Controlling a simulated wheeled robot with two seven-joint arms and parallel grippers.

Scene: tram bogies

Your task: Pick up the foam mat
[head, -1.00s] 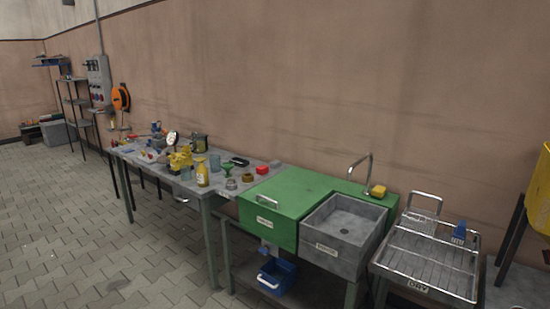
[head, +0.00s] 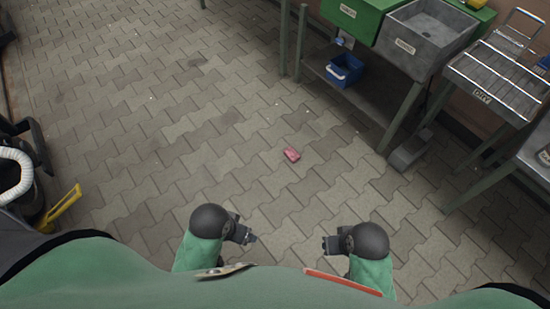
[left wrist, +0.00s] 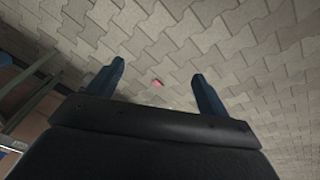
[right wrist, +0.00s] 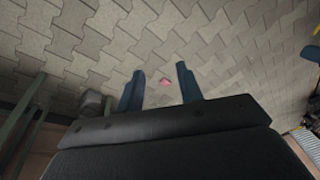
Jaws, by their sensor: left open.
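A small pink-red piece (head: 291,154) lies flat on the paved floor in front of me; it may be the foam mat, but it is too small to be sure. It also shows between the fingers in the left wrist view (left wrist: 158,83) and in the right wrist view (right wrist: 165,82). My left gripper (head: 251,239) is open and empty, nearer to me and left of the piece. My right gripper (head: 325,246) is open and empty, nearer to me and right of it. Both are apart from the piece.
The paved floor around the piece is clear. A blue bin (head: 345,70) stands on the low shelf under the green bench (head: 350,14) and grey sink (head: 426,30). A metal drying rack (head: 505,62) is at right. A yellow-handled thing (head: 62,205) is at left.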

